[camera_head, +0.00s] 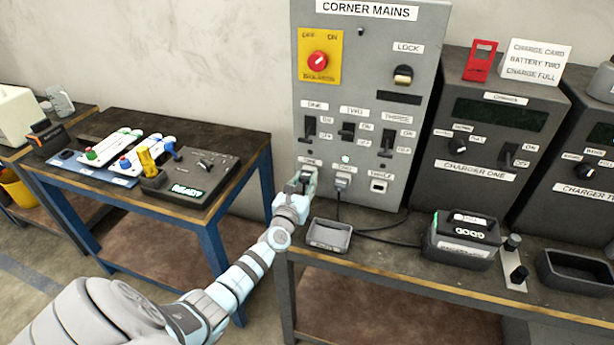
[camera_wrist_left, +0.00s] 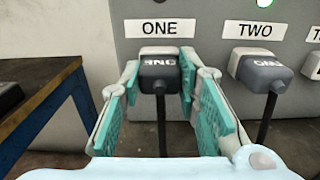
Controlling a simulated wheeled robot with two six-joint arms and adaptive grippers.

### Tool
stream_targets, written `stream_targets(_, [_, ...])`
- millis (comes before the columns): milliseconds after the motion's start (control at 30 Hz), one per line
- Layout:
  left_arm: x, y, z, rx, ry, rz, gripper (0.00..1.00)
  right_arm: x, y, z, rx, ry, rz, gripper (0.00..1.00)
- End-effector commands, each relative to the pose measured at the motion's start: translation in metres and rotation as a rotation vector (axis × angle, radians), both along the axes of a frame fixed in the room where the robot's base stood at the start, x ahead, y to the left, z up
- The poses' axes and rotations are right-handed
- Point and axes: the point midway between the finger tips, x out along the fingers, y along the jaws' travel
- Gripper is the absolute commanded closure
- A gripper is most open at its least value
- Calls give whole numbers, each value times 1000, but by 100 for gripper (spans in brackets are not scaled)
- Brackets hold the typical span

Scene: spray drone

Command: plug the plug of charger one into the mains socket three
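The plug of charger one (camera_wrist_left: 160,70), grey with an upside-down ONE label, sits at mains socket one, under the ONE sign (camera_wrist_left: 160,28). My left gripper (camera_head: 304,178) is at that socket. In the left wrist view its teal-padded fingers (camera_wrist_left: 160,88) stand on both sides of the plug and appear to touch it. The plug's cord hangs down between them. Mains socket three (camera_head: 379,186) is empty, at the right of the row on the grey mains cabinet (camera_head: 420,60). Charger one (camera_head: 488,150) stands to the right. My right gripper is out of view.
A second plug (camera_head: 342,181), labelled TWO, fills socket two between sockets one and three, with a green lamp (camera_head: 346,159) above. Below are a small tray (camera_head: 329,235), dark cords (camera_head: 385,240) and a battery unit (camera_head: 462,238) on the bench. Switches (camera_head: 387,142) project above the sockets.

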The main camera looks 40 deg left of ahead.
Motion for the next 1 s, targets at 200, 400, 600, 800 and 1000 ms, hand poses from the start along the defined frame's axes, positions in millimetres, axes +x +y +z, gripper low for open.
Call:
stream_targets(200, [0,0,0,0,0,0,100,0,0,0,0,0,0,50])
stream_targets(400, [-5,-2,1,0,0,-1,100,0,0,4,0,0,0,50])
stream_targets(600, [-13,-5,1,0,0,0,100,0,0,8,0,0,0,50])
stream_targets(800, [-21,-7,1,0,0,0,100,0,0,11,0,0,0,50])
stream_targets(1000, [-28,-10,0,0,0,0,100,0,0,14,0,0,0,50])
